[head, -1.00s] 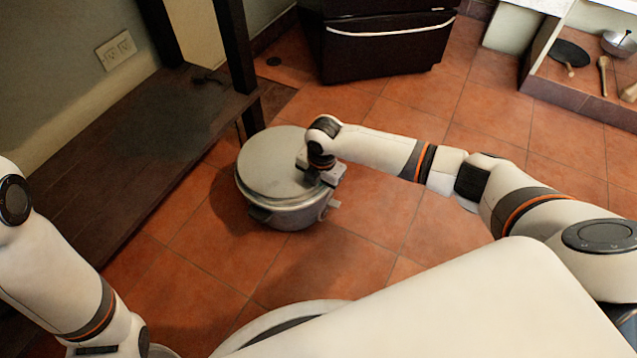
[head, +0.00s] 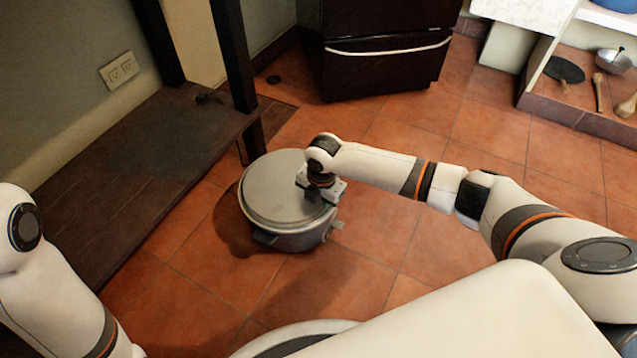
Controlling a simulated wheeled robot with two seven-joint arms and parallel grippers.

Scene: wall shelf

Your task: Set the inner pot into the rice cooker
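A round grey metal pot (head: 277,190) with a flat, pale top shows in the middle of the head view, with small dark and pale fittings low on its side. I cannot tell from this view whether it is the inner pot or the cooker, and no second pot-like body shows near it. My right gripper (head: 322,195) reaches in from the right and is at the pot's right rim, apparently shut on it; its fingertips are partly hidden. The pot seems held above the floor, its shadow falling to the left. My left gripper is out of view; only that arm shows at lower left.
A low dark wooden shelf (head: 110,170) with a dark post runs along the left wall. A dark cabinet (head: 385,65) stands at the back. A tiled ledge (head: 560,108) with a pan and utensils is at upper right. Open terracotta floor (head: 390,240) surrounds the pot.

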